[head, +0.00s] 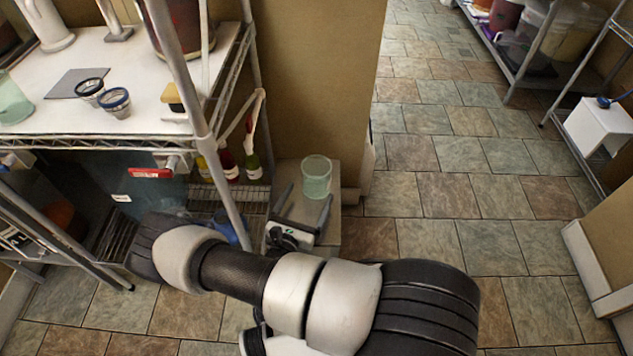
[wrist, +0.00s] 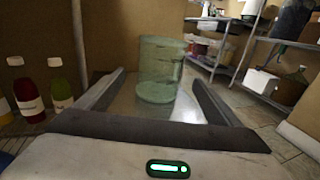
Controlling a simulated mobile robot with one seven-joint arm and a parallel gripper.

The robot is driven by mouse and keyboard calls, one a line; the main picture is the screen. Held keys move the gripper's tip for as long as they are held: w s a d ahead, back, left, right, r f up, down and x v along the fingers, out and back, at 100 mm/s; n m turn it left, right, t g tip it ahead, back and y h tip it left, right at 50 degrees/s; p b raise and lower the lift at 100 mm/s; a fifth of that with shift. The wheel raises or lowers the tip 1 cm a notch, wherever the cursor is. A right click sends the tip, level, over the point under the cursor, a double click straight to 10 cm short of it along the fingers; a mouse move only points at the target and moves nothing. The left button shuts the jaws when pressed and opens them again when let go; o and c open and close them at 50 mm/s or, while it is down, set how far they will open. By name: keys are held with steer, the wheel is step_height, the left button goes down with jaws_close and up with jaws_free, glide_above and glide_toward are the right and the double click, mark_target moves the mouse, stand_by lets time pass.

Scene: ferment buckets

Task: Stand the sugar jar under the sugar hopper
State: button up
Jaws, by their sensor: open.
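A clear greenish glass jar (head: 316,177) stands upright on a low light-topped stand beside the wall. It also shows between and beyond the finger ends in the wrist view (wrist: 162,70). A similar greenish vessel (head: 14,102) is on the shelf top at far left; no label shows which is the sugar jar. My gripper (head: 310,191) is open and empty, low over the stand and pointing at the jar, its fingers on either side of the jar's line. A dark blue box (head: 140,200) with a small white label and a red-handled fitting (head: 150,173) is under the shelf; I cannot tell whether it is the sugar hopper.
A metal shelf post (head: 180,70) rises left of the stand. Several bottles (head: 228,163) stand on a wire rack left of the jar. Small cups (head: 115,101) sit on the shelf top. The tiled floor (head: 440,170) to the right is clear. Another rack (head: 535,40) stands farther back.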

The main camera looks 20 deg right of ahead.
mark_target(321, 169)
steer(key=b+x, duration=0.2)
steer(key=x, duration=0.5)
steer(key=shift+w+d, duration=0.1)
steer(key=shift+w, duration=0.05)
steer(key=c, duration=1.5)
